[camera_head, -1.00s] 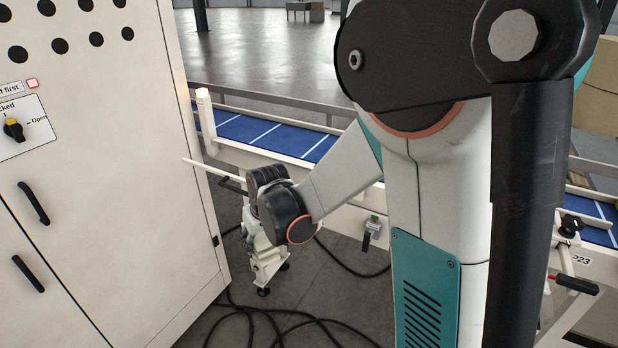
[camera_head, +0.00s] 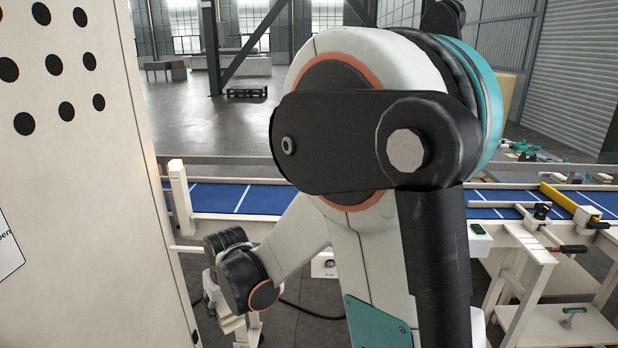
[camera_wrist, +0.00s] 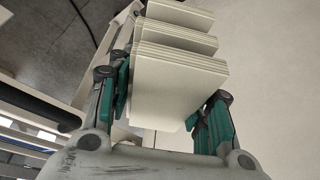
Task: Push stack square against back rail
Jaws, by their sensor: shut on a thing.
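In the wrist view a stack of pale cream sheets or cartons (camera_wrist: 178,85) sits between the green-padded fingers of my gripper (camera_wrist: 163,108), which is shut on it. The fingers press on the left and right sides of the nearest bundle. Two more pale bundles (camera_wrist: 180,15) show beyond it, stepped toward the top of the picture. In the head view my arm covers much of the middle, and neither the fingers nor the stack can be made out. I cannot tell for sure which part is the back rail, or whether the stack touches it.
A tall cream cabinet (camera_head: 85,190) stands close on the left. A conveyor with a blue belt (camera_head: 235,198) runs across behind my arm. A yellow bar (camera_head: 572,198) and a white bench (camera_head: 560,325) are at right. In the wrist view a pale panel (camera_wrist: 275,60) fills the right side.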

